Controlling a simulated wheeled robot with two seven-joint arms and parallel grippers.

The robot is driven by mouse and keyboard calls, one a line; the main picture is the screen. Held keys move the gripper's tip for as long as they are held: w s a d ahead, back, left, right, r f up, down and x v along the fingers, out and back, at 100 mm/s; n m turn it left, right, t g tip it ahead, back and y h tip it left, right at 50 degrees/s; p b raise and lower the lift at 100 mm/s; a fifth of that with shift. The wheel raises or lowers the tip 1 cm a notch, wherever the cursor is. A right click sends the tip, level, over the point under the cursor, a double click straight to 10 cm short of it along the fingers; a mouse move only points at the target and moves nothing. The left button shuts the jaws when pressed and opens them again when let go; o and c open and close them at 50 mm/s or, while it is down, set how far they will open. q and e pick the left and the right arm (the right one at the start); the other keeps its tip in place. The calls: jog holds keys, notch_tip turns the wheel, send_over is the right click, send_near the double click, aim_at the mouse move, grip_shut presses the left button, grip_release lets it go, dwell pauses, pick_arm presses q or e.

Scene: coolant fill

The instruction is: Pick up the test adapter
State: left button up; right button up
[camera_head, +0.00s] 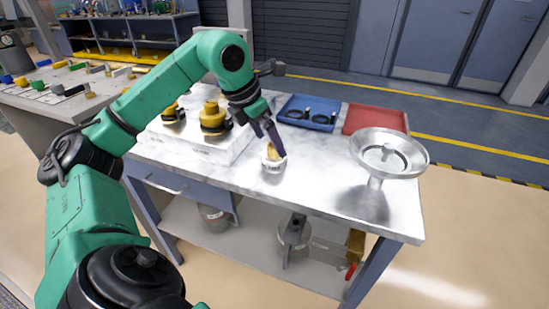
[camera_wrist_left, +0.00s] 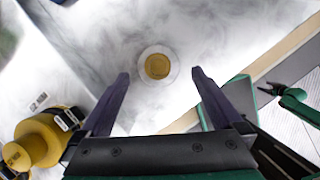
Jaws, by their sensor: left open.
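The small round piece with a white rim and yellow top, which I take to be the test adapter (camera_head: 272,163), stands on the light marbled worktop. In the left wrist view the adapter (camera_wrist_left: 157,66) shows from above as a yellow disc in a pale ring. My left gripper (camera_head: 274,143) is right over it, pointing down. Its dark fingers (camera_wrist_left: 160,76) are open, one to each side of the adapter in that view, with no visible contact.
Yellow-and-black fittings (camera_head: 213,118) stand on a white board left of the adapter. A blue tray (camera_head: 309,125) with dark parts and a red tray (camera_head: 375,119) lie behind. A metal funnel (camera_head: 390,157) stands at the right. Worktop between adapter and funnel is clear.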

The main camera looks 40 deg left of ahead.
aim_at(274, 155)
pick_arm(q)
jog(key=x, duration=0.4)
jog(key=shift+w+a, duration=0.1)
jog(key=shift+w, duration=0.2)
jog(key=c, duration=1.3)
